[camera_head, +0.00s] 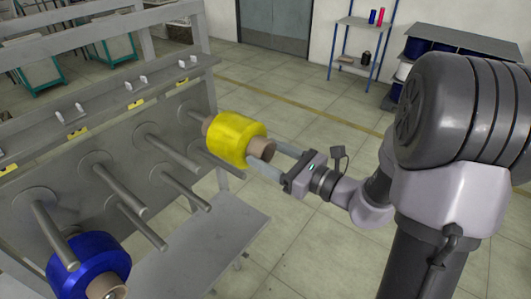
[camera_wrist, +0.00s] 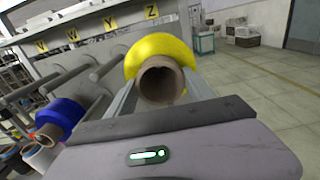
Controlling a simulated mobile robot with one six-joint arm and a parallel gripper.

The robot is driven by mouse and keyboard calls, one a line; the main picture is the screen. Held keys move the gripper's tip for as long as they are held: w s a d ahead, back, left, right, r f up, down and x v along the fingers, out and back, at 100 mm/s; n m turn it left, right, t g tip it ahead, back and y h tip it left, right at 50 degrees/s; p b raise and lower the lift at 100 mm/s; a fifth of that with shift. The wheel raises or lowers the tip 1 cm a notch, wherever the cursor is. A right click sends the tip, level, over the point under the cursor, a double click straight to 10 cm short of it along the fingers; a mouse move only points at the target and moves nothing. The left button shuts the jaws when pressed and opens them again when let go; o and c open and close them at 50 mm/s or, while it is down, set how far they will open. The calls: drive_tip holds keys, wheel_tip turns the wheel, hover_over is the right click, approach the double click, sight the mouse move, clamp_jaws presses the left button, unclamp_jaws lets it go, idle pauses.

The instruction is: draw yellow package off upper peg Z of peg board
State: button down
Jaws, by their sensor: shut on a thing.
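The yellow package (camera_head: 236,138) is a thick yellow winding on a brown cardboard tube (camera_head: 262,149). It sits at the outer part of the rightmost upper peg (camera_head: 191,114) of the grey peg board (camera_head: 72,174), with bare peg between package and board. In the wrist view the yellow package (camera_wrist: 160,47) is straight ahead, below the yellow Z label (camera_wrist: 150,11). My gripper (camera_head: 267,157) is shut on the near end of its tube, one finger on each side. The tube's open end (camera_wrist: 161,81) faces the wrist camera. The peg inside is hidden.
A blue package (camera_head: 88,262) hangs at the board's lower left. Several bare pegs (camera_head: 126,192) stick out between it and the yellow one. A grey shelf (camera_head: 205,245) lies below. Open floor (camera_head: 310,225) is to the right.

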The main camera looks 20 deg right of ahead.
drive_tip(key=b+v, duration=0.1)
drive_tip(key=v, duration=0.6)
drive_tip(key=shift+s, duration=0.2)
drive_tip(key=shift+d, duration=0.2)
drive_tip(key=b+v, duration=0.1)
drive_tip(key=v, duration=0.5)
drive_tip(key=shift+s, duration=0.3)
drive_tip(key=shift+d, duration=0.15)
